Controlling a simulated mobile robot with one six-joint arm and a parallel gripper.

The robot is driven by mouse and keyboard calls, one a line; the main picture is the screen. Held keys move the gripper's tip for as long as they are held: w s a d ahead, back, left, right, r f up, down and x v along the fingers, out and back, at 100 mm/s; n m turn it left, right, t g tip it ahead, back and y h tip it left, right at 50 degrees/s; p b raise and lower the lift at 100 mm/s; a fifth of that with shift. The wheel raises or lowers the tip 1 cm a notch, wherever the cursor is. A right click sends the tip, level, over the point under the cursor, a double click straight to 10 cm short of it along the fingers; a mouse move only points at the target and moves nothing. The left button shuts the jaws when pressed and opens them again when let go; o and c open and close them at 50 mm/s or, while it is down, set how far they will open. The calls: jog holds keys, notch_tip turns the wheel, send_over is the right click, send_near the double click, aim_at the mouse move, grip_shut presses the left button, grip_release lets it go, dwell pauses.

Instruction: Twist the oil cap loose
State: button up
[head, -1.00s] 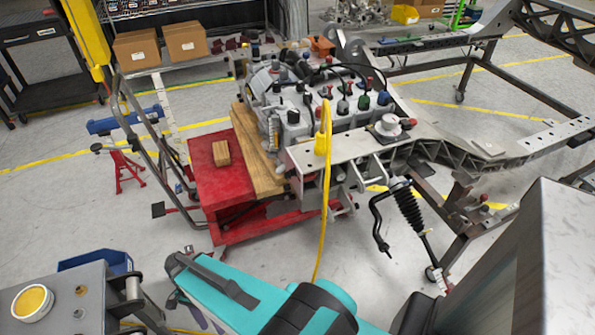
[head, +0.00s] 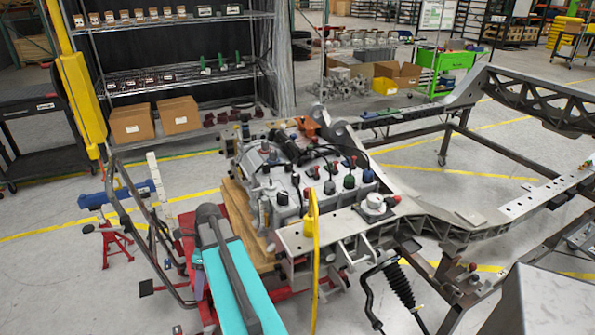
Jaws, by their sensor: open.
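A grey engine block (head: 290,212) sits within the chassis fixture, with several small knob-like caps on its top. Among them are a blue cap (head: 367,176), a green cap (head: 349,181), and dark caps such as one near the front left (head: 282,198). I cannot tell which of them is the oil cap. My arm, teal and dark grey, rises from the bottom to just left of the engine and hides part of the red stand and wood under it. My gripper does not show in this view.
A yellow hose (head: 312,235) hangs at the engine's front. The metal chassis frame (head: 470,238) extends right, with a black ribbed boot (head: 399,287) below it. A bent tube handle (head: 128,215) stands left. A shelf with cardboard boxes (head: 178,116) is behind.

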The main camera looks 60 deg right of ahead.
jog(key=s+d+r+m+t+p, duration=0.1)
jog(key=d+r+m+t+p, duration=0.1)
jog(key=d+r, duration=0.8)
jog(key=m+t+h+p, duration=0.2)
jog(key=m+h+p, duration=0.2)
jog(key=m+h, duration=0.1)
send_near(285, 194)
jog(key=v, duration=0.4)
jog(key=shift+d+f, duration=0.1)
jog(key=shift+d, duration=0.2)
jog(key=shift+a+p+x, duration=0.15)
jog(key=shift+p+x, duration=0.65)
jog(key=shift+x, duration=2.65)
jog(key=shift+a+p+x, duration=0.15)
jog(key=shift+p+x, duration=0.65)
jog(key=shift+x, duration=2.65)
jog(key=shift+w, duration=0.1)
jog(key=shift+y, duration=0.3)
jog(key=c, duration=1.2)
